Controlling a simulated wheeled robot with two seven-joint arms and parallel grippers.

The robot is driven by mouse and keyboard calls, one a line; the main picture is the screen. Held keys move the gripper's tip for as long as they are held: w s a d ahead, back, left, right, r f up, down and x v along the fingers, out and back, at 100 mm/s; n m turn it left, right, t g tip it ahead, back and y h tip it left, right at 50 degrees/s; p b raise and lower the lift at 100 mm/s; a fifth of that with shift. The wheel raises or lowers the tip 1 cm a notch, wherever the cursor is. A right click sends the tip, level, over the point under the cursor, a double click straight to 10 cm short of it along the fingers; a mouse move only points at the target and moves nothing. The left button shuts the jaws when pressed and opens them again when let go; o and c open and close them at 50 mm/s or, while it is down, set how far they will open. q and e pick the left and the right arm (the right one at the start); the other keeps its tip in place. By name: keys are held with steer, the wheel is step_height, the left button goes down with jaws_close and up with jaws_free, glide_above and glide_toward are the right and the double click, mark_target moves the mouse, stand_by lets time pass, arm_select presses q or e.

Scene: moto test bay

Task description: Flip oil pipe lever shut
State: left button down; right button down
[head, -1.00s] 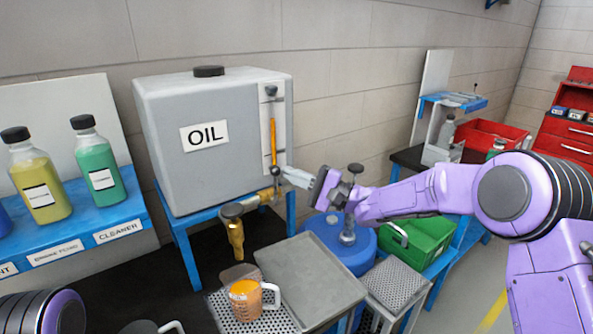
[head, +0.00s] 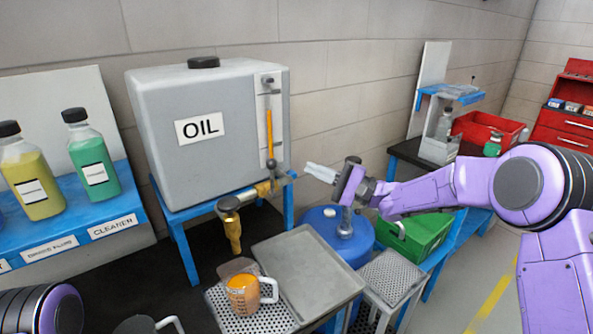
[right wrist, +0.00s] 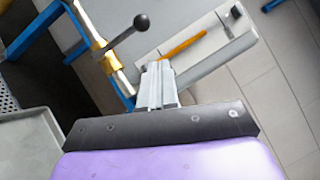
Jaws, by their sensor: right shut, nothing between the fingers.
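The grey oil tank (head: 215,105) stands on a blue stand, with a sight gauge on its right side. A brass pipe (head: 251,192) runs below it to a downward spout (head: 234,235). The lever's black ball knob (head: 271,163) shows above the pipe; in the right wrist view the knob (right wrist: 141,22) sits on a thin rod rising from the brass pipe (right wrist: 107,58). My right gripper (head: 309,171) is shut and empty, just right of the pipe's end and apart from the lever. In the right wrist view, its fingertips (right wrist: 157,68) lie below the knob. My left gripper is out of view.
A cup of orange oil (head: 242,294) stands on a perforated grate below the spout, beside a grey tray (head: 308,272). A blue drum (head: 330,229) and green crate (head: 415,240) lie right. Bottles (head: 93,160) stand left.

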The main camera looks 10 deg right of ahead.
steer(key=r+b+v, duration=0.1)
steer(key=b+v, duration=0.1)
steer(key=v, duration=0.4)
steer(key=shift+s+d+f, duration=0.25)
steer(key=shift+d+f, duration=0.05)
steer(key=shift+d, duration=0.15)
